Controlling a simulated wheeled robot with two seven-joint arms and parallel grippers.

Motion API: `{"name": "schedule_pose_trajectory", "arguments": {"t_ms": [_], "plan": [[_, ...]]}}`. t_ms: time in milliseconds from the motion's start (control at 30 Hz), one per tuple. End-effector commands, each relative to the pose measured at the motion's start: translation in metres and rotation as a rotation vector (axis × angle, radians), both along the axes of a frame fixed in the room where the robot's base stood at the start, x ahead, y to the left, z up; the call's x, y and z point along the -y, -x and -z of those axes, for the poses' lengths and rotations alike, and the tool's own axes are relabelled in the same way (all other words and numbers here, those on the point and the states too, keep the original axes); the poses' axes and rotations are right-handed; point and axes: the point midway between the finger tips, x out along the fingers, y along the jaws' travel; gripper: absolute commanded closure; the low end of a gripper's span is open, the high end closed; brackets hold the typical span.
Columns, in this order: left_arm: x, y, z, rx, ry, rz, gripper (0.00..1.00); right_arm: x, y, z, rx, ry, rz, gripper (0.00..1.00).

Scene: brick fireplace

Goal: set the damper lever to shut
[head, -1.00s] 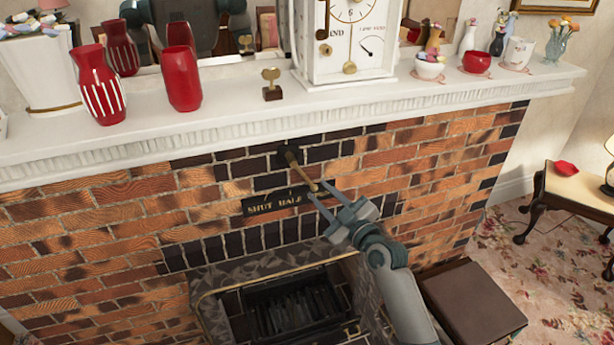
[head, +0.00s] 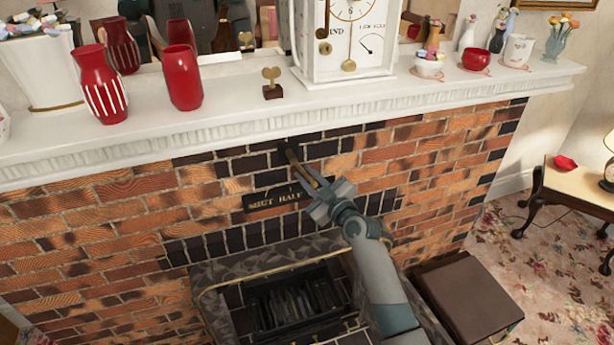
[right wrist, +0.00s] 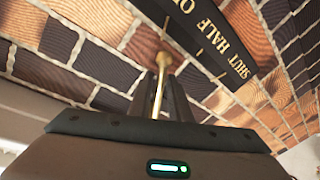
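The brass damper lever (head: 293,160) comes out of a dark pivot in the brickwork under the mantel and slants down to the right. The black label plate (head: 262,202) below it reads SHUT and HALF; my gripper hides its right end. In the right wrist view, the lever (right wrist: 159,88) runs between my dark fingers, and the plate (right wrist: 225,45) reads SHUT, HALF and a cut-off O. My right gripper (head: 309,184) is around the lever's lower end, its fingers apart on either side. Contact cannot be told. My left gripper is not in view.
The white mantel (head: 225,115) overhangs the lever and carries red vases (head: 184,80), a small brass key-shaped piece (head: 271,82) and a white clock (head: 345,50). The fireplace opening (head: 295,300) is below. A brown box (head: 467,298) stands at the right.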

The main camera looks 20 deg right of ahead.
Motion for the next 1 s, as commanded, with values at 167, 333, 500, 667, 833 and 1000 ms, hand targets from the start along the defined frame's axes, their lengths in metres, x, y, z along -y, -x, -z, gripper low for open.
{"name": "schedule_pose_trajectory", "arguments": {"t_ms": [167, 333, 500, 667, 833, 1000], "plan": [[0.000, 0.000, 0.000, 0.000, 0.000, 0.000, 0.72, 0.000, 0.000, 0.000, 0.000, 0.000, 0.000, 1.00], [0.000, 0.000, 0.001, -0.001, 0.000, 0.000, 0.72, 0.000, 0.000, 0.001, -0.001, -0.003, 0.000, 1.00], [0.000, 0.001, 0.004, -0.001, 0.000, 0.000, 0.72, -0.002, 0.000, 0.003, -0.002, -0.028, -0.001, 1.00], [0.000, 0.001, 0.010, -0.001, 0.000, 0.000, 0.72, -0.005, 0.001, 0.006, -0.003, -0.086, 0.000, 1.00], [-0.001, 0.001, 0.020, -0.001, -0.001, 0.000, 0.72, -0.013, 0.001, 0.010, -0.006, -0.190, -0.001, 1.00], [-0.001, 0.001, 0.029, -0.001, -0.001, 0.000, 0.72, -0.023, 0.001, 0.012, -0.012, -0.330, -0.002, 1.00]]}}
